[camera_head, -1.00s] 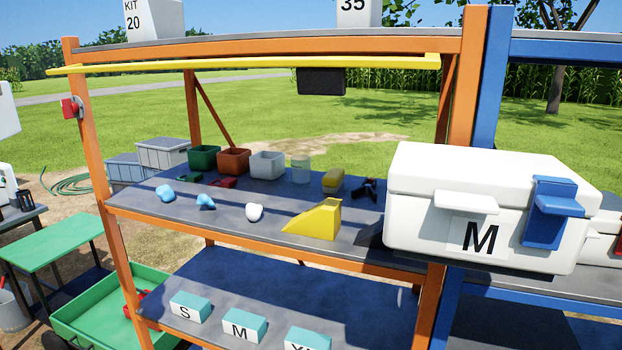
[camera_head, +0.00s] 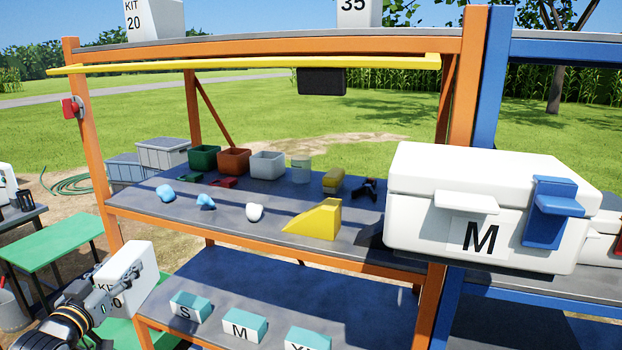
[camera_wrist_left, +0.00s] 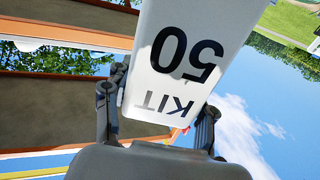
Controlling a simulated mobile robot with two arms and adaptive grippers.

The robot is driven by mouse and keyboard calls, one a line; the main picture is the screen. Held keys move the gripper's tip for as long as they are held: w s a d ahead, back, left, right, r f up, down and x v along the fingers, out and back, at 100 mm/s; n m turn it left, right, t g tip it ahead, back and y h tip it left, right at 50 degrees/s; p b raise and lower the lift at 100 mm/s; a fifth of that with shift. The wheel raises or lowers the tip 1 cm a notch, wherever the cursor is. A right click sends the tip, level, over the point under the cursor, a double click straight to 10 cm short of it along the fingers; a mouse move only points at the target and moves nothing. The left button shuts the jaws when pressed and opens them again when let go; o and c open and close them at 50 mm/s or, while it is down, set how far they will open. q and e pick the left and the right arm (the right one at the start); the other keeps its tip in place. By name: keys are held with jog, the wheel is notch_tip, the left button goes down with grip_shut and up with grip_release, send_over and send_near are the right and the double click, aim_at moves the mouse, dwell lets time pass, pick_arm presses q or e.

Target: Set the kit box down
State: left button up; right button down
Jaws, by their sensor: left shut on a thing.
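The kit box (camera_head: 137,272) is white with black lettering; in the left wrist view (camera_wrist_left: 186,50) it reads "KIT 50", upside down. My left gripper (camera_head: 122,288) is at the lower left of the head view, shut on the box with a finger on either side in the wrist view. The box is held in the air, a little tilted, in front of the orange shelf's left post and over the green cart. The gripper hides part of its label in the head view. My right gripper is not in view.
The orange rack's middle shelf (camera_head: 330,217) holds bins, a yellow wedge and small items. The lower shelf (camera_head: 300,290) has several teal-and-white boxes at its front and bare space behind. A white "M" cooler (camera_head: 420,223) stands at right. A green table (camera_head: 50,248) is at left.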

pick_arm(q)
jog(key=s+d+f+m+h, duration=0.3)
jog(key=s+d+f+h, duration=0.1)
jog(key=s+d+f, duration=0.45)
jog(key=s+d+f+m+g+h, duration=0.35)
jog(key=s+d, duration=0.35)
jog(key=s, duration=0.4)
jog(key=s+d+f+m+g+h, duration=0.2)
jog(key=s+d+h, duration=0.3)
jog(key=s+d, duration=0.45)
jog(key=w+a+r+n+t+y, duration=0.35)
jog(key=n+t+y, duration=0.4)
jog(key=y, duration=0.65)
notch_tip(320, 180, down, 10)
jog(key=n+g+b, duration=0.1)
jog(key=g+b, duration=0.1)
jog(key=b, duration=0.7)
jog(key=shift+s+r+h, duration=0.2)
jog(key=shift+s+h, duration=0.1)
jog(key=shift+h, duration=0.15)
